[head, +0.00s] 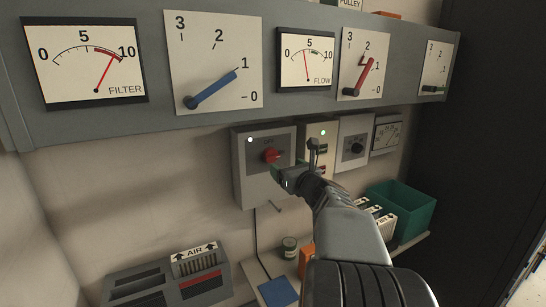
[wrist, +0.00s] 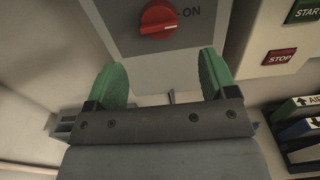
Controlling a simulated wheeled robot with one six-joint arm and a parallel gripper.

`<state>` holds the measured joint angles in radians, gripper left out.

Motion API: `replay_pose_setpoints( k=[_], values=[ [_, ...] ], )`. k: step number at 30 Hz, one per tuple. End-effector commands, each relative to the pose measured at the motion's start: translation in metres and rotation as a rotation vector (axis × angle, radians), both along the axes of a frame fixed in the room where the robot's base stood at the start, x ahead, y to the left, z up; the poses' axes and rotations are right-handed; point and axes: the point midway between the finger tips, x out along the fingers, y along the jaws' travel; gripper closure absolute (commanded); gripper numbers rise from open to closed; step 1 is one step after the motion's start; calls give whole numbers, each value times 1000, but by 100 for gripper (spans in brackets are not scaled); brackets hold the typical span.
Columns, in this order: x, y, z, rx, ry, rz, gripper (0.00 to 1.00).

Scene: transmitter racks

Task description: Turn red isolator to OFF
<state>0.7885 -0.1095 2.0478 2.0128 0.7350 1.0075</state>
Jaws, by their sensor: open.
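The red isolator knob (head: 271,156) is on the front of a grey wall box (head: 247,178) in the head view. In the wrist view the red knob (wrist: 158,19) sits at the top, its white mark pointing right towards the "ON" label (wrist: 191,12). An "OFF" label shows faintly above the knob in the head view. My gripper (head: 278,172) is just in front of the box, below and right of the knob. In the wrist view its green fingers (wrist: 166,80) are spread wide with nothing between them, and the knob lies beyond their tips.
A box with START and STOP (wrist: 281,55) buttons is right of the isolator. Above is a panel with a blue lever (head: 212,89) and a red lever (head: 364,77). Below are an AIR unit (head: 195,262), a tin (head: 289,246) and a green bin (head: 405,212).

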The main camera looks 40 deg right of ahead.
Motion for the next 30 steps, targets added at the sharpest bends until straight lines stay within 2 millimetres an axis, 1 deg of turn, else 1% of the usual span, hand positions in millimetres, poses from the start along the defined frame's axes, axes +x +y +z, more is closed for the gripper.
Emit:
replay_pose_setpoints(
  k=[1,6,9,13,19,30],
  values=[
    [11,0,1,2,3,4,22],
    [43,-5,1,0,3,3,22],
    [58,-7,1,-1,2,3,22],
    [73,-9,1,-2,2,2,22],
    [86,-11,0,-3,2,2,22],
    [88,-11,0,-4,2,1,23]
  ],
)
